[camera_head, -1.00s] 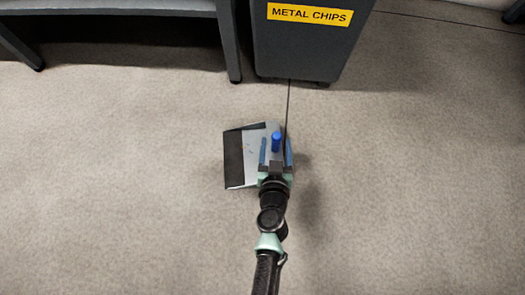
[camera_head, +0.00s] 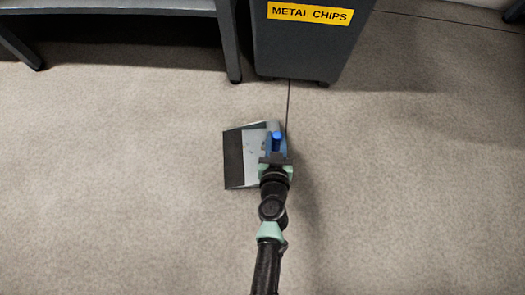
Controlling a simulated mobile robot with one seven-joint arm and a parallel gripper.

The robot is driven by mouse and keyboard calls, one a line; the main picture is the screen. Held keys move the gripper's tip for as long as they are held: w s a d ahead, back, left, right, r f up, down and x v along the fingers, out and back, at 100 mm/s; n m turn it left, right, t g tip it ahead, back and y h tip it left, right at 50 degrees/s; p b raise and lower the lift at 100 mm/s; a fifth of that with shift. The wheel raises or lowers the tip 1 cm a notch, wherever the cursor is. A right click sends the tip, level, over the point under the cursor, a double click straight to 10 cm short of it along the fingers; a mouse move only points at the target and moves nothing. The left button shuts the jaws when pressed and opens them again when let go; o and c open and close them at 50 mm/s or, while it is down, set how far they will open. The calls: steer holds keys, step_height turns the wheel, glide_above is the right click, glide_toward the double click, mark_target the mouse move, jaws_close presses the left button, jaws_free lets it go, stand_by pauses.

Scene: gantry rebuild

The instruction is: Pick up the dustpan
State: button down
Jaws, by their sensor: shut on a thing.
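The dustpan (camera_head: 252,150) lies on the floor in the middle of the head view. It is grey metal with a dark strip along its left side and a blue handle (camera_head: 276,138) at its right side. My gripper (camera_head: 275,146) comes from below in the picture and is over the dustpan's right part. Its fingers are shut on the blue handle, whose rounded end shows past them. The gripper hides part of the dustpan's right side. I cannot see any gap between the dustpan and the floor.
A dark bin (camera_head: 308,52) with a yellow "METAL CHIPS" label (camera_head: 310,13) stands behind the dustpan. A grey bench (camera_head: 130,8) with legs is at the upper left. The floor (camera_head: 120,200) around the dustpan is clear.

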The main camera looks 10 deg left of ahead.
steer(key=shift+r+p, duration=4.75)
steer(key=shift+r, duration=0.4)
